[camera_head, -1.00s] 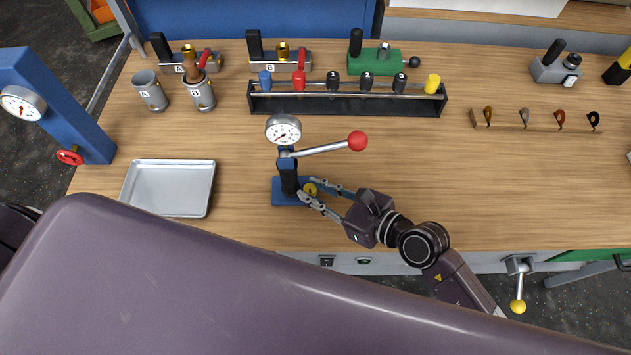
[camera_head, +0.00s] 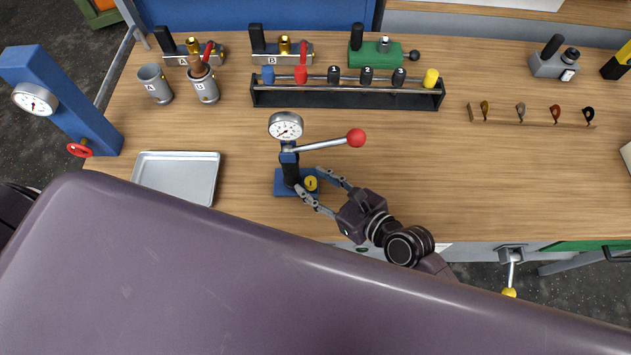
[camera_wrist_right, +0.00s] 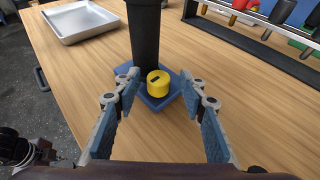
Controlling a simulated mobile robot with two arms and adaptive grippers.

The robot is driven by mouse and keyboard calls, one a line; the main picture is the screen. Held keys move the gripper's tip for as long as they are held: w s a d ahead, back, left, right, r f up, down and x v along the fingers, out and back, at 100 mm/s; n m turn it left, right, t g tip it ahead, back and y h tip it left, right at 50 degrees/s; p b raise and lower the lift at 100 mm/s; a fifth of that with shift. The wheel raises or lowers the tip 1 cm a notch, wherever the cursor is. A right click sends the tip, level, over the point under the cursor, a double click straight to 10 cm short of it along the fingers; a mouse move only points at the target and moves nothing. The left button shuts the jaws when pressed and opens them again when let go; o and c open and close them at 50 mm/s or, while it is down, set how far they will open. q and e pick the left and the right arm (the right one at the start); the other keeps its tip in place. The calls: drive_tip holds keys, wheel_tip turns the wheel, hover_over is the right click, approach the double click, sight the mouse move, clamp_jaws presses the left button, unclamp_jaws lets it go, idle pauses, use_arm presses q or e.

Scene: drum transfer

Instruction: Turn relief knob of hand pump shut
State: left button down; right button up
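The hand pump has a blue base (camera_head: 283,185), a dark upright body, a dial gauge (camera_head: 286,126) and a lever ending in a red ball (camera_head: 356,137). Its round yellow relief knob (camera_head: 311,183) sits low on the base; it also shows in the right wrist view (camera_wrist_right: 158,84), with a dark mark on top. My right gripper (camera_head: 309,179) is open, one finger on each side of the knob. In the right wrist view its fingertips (camera_wrist_right: 158,80) appear apart from the knob, with small gaps. My left gripper is not in view.
An empty metal tray (camera_head: 178,153) lies left of the pump. Behind the pump stands a black rack (camera_head: 350,98) with several coloured handles. Two grey cups, including one marked A (camera_head: 154,84), stand at the back left.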

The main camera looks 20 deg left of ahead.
drive_tip(key=shift+d, duration=0.1)
drive_tip(key=v, duration=1)
drive_tip(key=shift+s+d+r, duration=0.1)
drive_tip(key=shift+s+d, duration=0.05)
drive_tip(key=shift+s+d+r, duration=0.25)
drive_tip(key=shift+d+r, duration=0.1)
drive_tip(key=shift+d, duration=0.2)
